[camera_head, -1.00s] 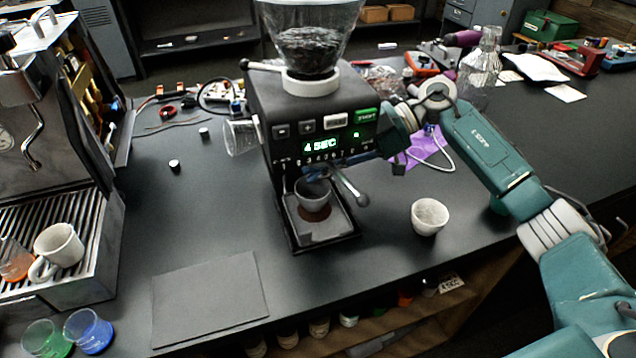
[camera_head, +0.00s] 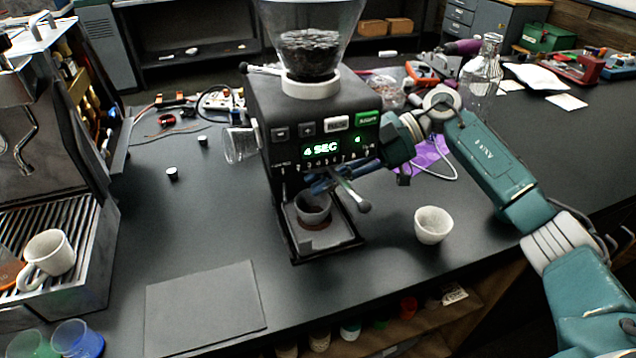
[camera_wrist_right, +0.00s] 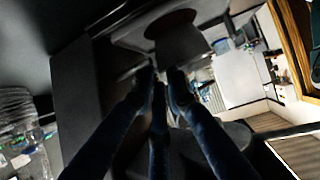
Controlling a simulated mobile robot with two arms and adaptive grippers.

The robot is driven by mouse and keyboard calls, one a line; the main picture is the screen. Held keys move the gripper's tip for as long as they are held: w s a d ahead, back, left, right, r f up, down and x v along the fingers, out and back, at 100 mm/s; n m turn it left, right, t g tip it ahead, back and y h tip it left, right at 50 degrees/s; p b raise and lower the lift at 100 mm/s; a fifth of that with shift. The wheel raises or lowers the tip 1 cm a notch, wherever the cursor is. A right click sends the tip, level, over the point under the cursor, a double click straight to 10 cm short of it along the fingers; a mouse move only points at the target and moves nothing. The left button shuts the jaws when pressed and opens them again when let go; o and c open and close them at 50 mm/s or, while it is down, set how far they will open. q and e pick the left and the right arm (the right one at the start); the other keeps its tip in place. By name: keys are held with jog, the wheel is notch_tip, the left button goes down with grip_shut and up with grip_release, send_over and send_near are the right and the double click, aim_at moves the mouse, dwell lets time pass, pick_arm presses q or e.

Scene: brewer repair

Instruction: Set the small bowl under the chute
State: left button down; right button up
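The small bowl (camera_head: 313,209), grey, is upright under the chute of the black grinder (camera_head: 305,120). It is over the brown disc on the grinder's tray (camera_head: 335,236); I cannot tell whether its base touches. My right gripper (camera_head: 318,188) reaches in from the right, its dark blue fingers close together at the bowl's rim. In the right wrist view the fingertips (camera_wrist_right: 164,75) meet at the grey bowl (camera_wrist_right: 182,46), near the brown disc (camera_wrist_right: 170,22). The chute mouth is mostly hidden. My left gripper is not in view.
A white speckled cup (camera_head: 433,225) stands right of the grinder, below my right arm. A metal lever with a ball end (camera_head: 363,206) sticks out near my gripper. A dark mat (camera_head: 205,308) lies front left. An espresso machine (camera_head: 50,220) stands at the left.

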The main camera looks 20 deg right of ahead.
jog(key=b+v, duration=0.1)
jog(key=v, duration=1)
